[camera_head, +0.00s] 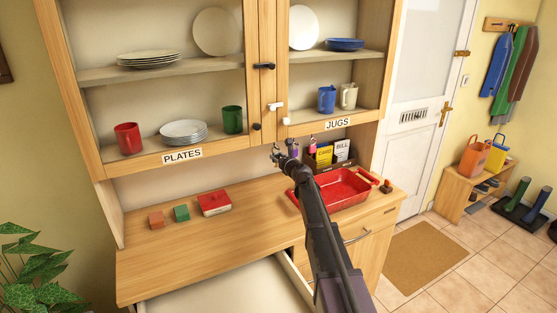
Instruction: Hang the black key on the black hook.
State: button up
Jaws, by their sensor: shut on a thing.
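My gripper (277,152) is at the front lower edge of the dresser's upper part, between the PLATES and JUGS labels. It is shut on a small dark thing at its tips, which looks like the black key, but it is too small here to make out its shape. A purple tag (296,151) and a pink tag (312,144) hang just right of the gripper, under the shelf edge. I cannot make out the black hook; the gripper and arm cover part of that edge.
A red tray (345,203) and a dark box with COUPONS-like and BILL cards (341,150) stand on the worktop, right of my arm. A drawer (235,285) is open below.

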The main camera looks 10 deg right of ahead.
jog(key=shift+w+f+t+b, duration=0.15)
jog(key=shift+t+b, duration=0.45)
jog(key=shift+b, duration=0.35)
dwell(0.5)
jog(key=o, duration=1.1)
jog(key=v, duration=1.2)
